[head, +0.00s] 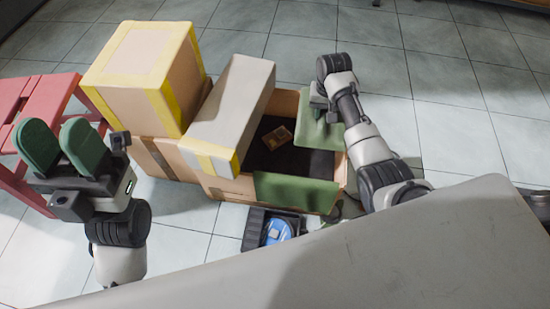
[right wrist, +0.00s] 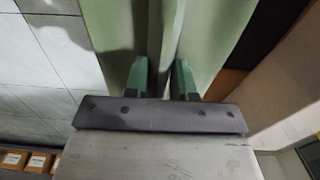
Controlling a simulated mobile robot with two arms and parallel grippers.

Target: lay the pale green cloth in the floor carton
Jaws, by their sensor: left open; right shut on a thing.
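The floor carton (head: 287,104) stands open, with a dark inside and a small brown item (head: 279,137) in it. My right gripper (head: 319,98) is at its back right corner, shut on the pale green cloth (head: 322,132). The cloth hangs from the fingers at the carton's right side; whether it touches the carton floor is unclear. In the right wrist view the cloth (right wrist: 215,35) is pinched in a fold between the fingers (right wrist: 166,80). A darker green panel (head: 295,192) covers part of the carton's front; I cannot tell if it is cloth. My left gripper (head: 58,142) is open and empty, left of the boxes.
A yellow-taped box (head: 142,70) sits on a lower carton (head: 165,160) at the left. A long grey box (head: 232,100) covers the floor carton's left part. A red stool (head: 50,95) stands far left. A black tray with a blue item (head: 277,231) lies in front. Floor behind is clear.

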